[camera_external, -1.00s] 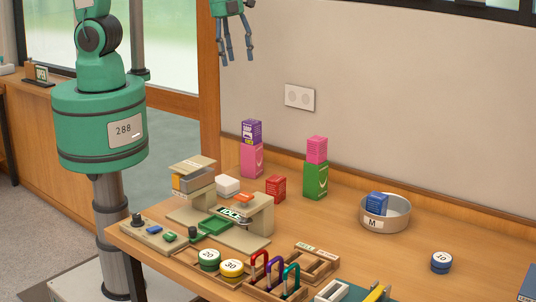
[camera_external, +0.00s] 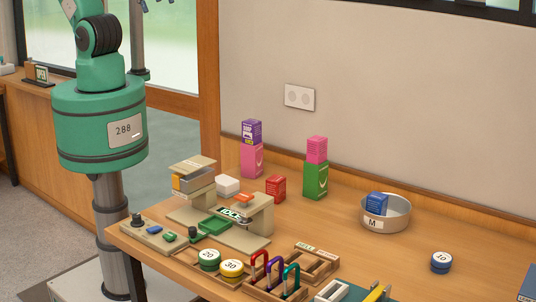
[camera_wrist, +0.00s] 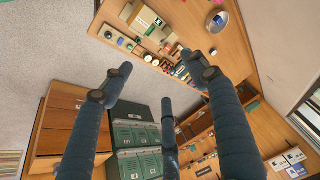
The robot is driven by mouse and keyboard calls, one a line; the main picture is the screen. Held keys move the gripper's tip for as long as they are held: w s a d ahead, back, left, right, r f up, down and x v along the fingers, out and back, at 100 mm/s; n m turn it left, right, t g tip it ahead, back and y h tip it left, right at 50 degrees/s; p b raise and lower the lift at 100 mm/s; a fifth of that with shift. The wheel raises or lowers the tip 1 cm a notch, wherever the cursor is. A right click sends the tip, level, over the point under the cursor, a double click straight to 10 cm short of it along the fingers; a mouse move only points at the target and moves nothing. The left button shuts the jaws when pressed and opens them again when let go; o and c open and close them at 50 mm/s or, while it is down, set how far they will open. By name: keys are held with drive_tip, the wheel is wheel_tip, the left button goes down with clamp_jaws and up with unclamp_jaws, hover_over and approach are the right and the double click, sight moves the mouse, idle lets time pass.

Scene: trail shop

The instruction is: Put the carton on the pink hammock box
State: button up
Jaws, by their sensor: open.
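The tall pink box with a white logo (camera_external: 251,161) stands upright at the back left of the wooden table in the external view. A purple carton (camera_external: 251,132) rests on top of it. Other small cartons are a pink one (camera_external: 317,150) on a tall green box (camera_external: 315,180), a red one (camera_external: 275,188) on the table, and a blue one (camera_external: 377,204) in a round bowl; which one the task means I cannot tell. My gripper (camera_wrist: 160,75) shows in the wrist view, fingers spread and empty, high above the floor and table; it is out of the external view.
The round bowl (camera_external: 371,224) is labelled M. A beige scale-like device (camera_external: 258,219), a white block (camera_external: 227,186), round weights (camera_external: 209,261) and a rack of carabiners (camera_external: 264,291) crowd the table's front left. Bare tabletop lies between the green box and the bowl.

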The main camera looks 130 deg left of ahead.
drive_tip(key=shift+s+d+r+n, duration=0.25)
drive_tip(key=shift+s+d+n, duration=0.1)
drive_tip(key=shift+s, duration=0.2)
drive_tip(key=shift+s+d+r+n, duration=0.25)
drive_tip(key=shift+s+d, duration=0.1)
drive_tip(key=shift+s, duration=0.15)
drive_tip(key=shift+f, duration=0.1)
wheel_tip(320, 180, down, 19)
drive_tip(key=w+b, duration=0.1)
drive_tip(key=b, duration=1.7)
drive_tip(key=shift+w+r, duration=0.2)
drive_tip(key=shift+w, duration=0.2)
